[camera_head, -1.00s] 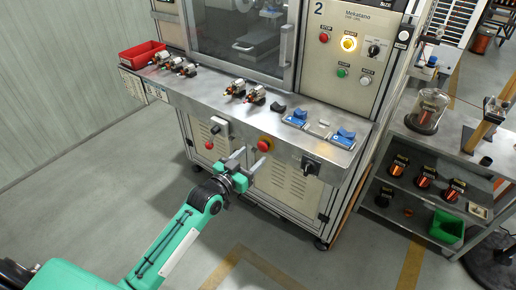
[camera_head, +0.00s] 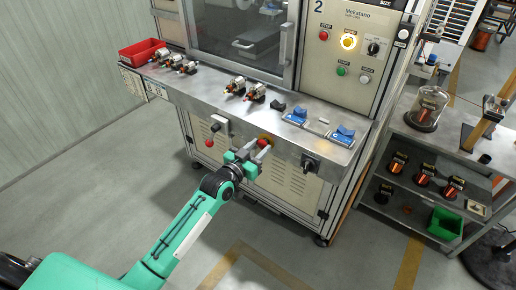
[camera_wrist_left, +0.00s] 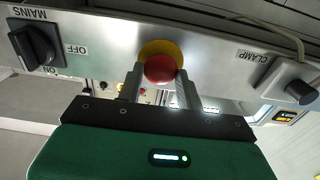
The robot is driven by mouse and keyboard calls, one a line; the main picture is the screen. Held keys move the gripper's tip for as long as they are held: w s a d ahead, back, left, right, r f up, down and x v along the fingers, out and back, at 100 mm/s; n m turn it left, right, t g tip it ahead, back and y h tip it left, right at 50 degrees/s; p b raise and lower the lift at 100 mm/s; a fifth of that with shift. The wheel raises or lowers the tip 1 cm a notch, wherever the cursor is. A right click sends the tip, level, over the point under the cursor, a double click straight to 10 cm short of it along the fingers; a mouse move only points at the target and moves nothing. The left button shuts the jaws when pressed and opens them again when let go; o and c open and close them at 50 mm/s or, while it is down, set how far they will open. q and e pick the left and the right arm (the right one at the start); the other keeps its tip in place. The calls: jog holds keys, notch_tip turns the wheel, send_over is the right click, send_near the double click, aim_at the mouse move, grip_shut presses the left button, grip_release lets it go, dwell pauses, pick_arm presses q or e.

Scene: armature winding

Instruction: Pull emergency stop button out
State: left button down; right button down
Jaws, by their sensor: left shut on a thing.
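The emergency stop button (camera_head: 263,141) is a red mushroom head on a yellow ring, on the front face of the machine's metal ledge. In the left wrist view the red head (camera_wrist_left: 160,69) sits between my two fingers, with the yellow ring behind it. My left gripper (camera_head: 257,150) is at the button and shut on its red head. The gripper also shows in the left wrist view (camera_wrist_left: 155,88). Part of the button is hidden by the fingers in the head view. My right gripper is not in view.
A black MAINS switch (camera_wrist_left: 38,47) and a CLAMP switch (camera_wrist_left: 288,82) flank the button. Parts and blue fixtures (camera_head: 343,134) lie on the ledge above. A shelf (camera_head: 430,150) stands at the right. The floor in front is free.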

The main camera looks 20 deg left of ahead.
pick_arm(q)
jog(key=shift+s+a+p, duration=0.15)
jog(key=shift+s+p, duration=0.3)
jog(key=shift+s, duration=0.05)
jog(key=shift+f, duration=0.1)
jog(key=c, duration=0.9)
grip_release()
jog(key=shift+s, duration=0.1)
jog(key=shift+b+v, duration=1.45)
jog(key=shift+v, duration=5.5)
